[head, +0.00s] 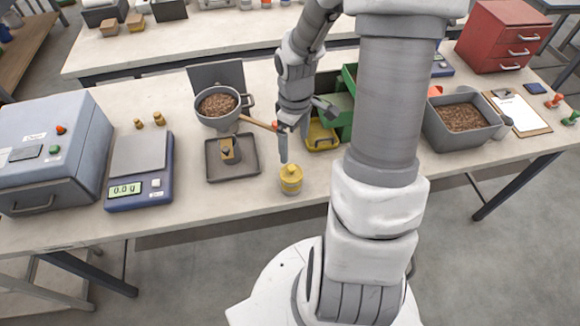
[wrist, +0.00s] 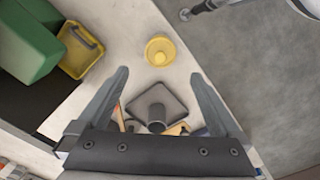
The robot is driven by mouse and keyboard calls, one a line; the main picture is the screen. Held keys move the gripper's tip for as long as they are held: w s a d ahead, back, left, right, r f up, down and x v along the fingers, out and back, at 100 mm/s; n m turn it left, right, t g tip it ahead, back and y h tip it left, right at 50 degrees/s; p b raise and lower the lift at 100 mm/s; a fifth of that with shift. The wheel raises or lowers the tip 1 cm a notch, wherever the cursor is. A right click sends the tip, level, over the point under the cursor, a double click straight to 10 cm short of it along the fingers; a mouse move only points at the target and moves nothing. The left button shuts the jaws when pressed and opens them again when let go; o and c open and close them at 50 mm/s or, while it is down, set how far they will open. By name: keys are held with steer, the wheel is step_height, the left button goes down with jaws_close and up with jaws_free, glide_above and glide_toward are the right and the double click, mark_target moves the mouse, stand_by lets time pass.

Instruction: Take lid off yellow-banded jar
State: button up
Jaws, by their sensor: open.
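The yellow-banded jar (head: 291,186) stands upright on the bench near its front edge. Its yellow lid (head: 291,173) with a small knob is on top. In the wrist view the lid (wrist: 160,50) is seen from above, with the knob in its middle, and hides most of the jar. My gripper (head: 293,146) is open and empty, above and just behind the jar in the head view. In the wrist view the jar lies beyond the fingertips (wrist: 160,74), centred between the two fingers and apart from them.
A yellow bin (head: 321,140) and green bins (wrist: 25,45) are behind the jar. A scale (head: 139,165) stands farther left. The bench right around the jar is clear.

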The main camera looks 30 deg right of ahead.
glide_above(292, 167)
steer(key=f, duration=0.6)
steer(key=shift+s+d, duration=0.1)
steer(key=shift+s, duration=0.2)
steer(key=shift+w+a+f, duration=0.1)
steer(key=shift+w+f, duration=0.05)
steer(key=shift+f, duration=1.2)
steer(key=shift+w+a+f, duration=0.1)
steer(key=shift+w+f, duration=0.05)
steer(key=shift+f, duration=1.2)
steer(key=c, duration=1.1)
